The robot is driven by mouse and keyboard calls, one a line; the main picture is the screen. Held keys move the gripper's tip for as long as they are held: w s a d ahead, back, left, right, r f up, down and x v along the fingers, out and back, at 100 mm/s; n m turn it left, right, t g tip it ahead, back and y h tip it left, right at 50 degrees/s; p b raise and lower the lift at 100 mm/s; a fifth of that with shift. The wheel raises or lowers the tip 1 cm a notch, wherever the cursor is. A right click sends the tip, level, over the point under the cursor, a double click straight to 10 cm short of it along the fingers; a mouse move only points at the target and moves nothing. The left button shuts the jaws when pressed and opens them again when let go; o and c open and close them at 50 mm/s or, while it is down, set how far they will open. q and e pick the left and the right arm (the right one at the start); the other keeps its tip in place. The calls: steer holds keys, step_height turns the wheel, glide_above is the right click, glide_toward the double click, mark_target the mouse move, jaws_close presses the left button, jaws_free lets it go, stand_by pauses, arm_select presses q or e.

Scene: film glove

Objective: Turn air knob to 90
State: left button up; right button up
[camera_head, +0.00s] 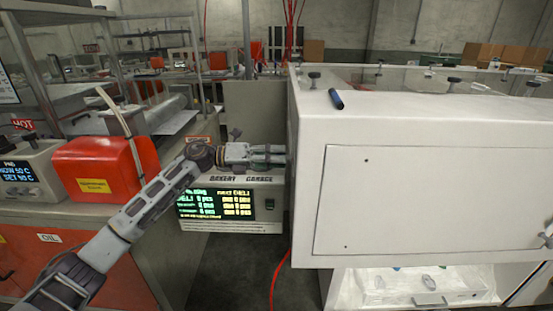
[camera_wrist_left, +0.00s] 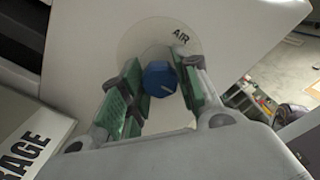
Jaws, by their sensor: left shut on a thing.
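The blue air knob (camera_wrist_left: 159,80) is on a pale round plate (camera_wrist_left: 130,42) marked AIR, on the white side wall of the machine. In the left wrist view it sits between the green-padded fingers of my left gripper (camera_wrist_left: 162,88), which is shut on it. In the head view my left gripper (camera_head: 268,155) reaches from the left to the side of the white cabinet (camera_head: 425,195); the knob is hidden there. My right gripper is not in view.
A dark blue cylinder (camera_head: 336,99) lies on top of the cabinet. A display box (camera_head: 232,205) with green text stands below my gripper. A red box (camera_head: 95,168) and a heater unit (camera_head: 28,172) are on the left bench. A red cable hangs beside the cabinet.

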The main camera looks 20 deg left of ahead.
arm_select(q)
steer(key=shift+s+d+f, duration=0.1)
steer(key=shift+f, duration=0.2)
steer(key=o, duration=1)
steer(key=shift+r, duration=0.2)
steer(key=v, duration=1.2)
